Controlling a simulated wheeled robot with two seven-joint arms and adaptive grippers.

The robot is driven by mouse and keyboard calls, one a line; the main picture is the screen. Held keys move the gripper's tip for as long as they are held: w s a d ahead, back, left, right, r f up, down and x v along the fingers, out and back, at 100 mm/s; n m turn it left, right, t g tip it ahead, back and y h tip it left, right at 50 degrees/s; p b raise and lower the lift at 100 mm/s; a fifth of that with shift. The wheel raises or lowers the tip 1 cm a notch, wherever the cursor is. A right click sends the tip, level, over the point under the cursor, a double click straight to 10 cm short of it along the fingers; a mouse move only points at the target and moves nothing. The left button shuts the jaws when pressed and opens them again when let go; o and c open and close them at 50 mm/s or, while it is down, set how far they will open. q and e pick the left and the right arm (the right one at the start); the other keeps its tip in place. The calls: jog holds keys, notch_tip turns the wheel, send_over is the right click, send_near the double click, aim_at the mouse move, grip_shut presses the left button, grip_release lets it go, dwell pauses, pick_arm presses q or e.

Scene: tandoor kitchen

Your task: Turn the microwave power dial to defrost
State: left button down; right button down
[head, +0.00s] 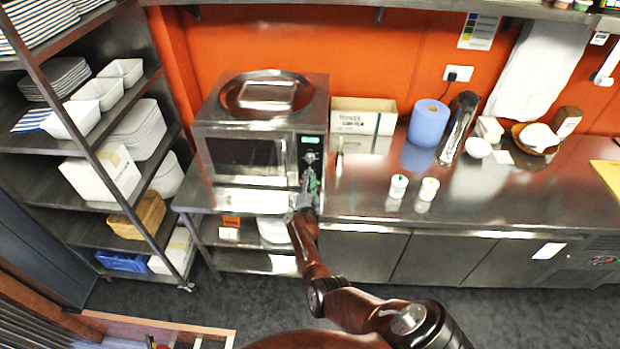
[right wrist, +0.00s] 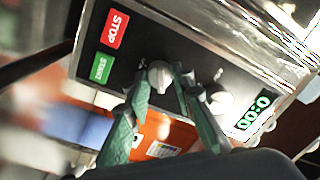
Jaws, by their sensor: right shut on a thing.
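The microwave (head: 245,158) stands on the steel counter at the left, with its door shut. Its control panel carries a lit green display (right wrist: 253,115) reading 0:00, an upper dial (right wrist: 220,101) and a lower dial (right wrist: 160,76). My right gripper (head: 309,180) is at the panel, and in the right wrist view its green fingers (right wrist: 163,82) are closed around the lower dial, the one nearer the buttons. The upper dial is free beside one finger. I cannot read the dial markings or tell which one is the power dial. My left gripper is not in view.
The red STOP button (right wrist: 115,28) and green START button (right wrist: 101,68) lie close to the fingers. A round metal tray (head: 267,93) sits on the microwave. A cardboard box (head: 363,116) stands to its right, and two small tubs (head: 398,186) stand farther right. Shelving (head: 105,150) is at the left.

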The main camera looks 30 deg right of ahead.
jog(key=shift+a+f, duration=0.1)
jog(key=shift+f, duration=0.1)
jog(key=c, duration=2)
grip_release()
jog(key=o, duration=0.3)
jog(key=shift+r, duration=0.1)
jog(key=shift+v, duration=3.7)
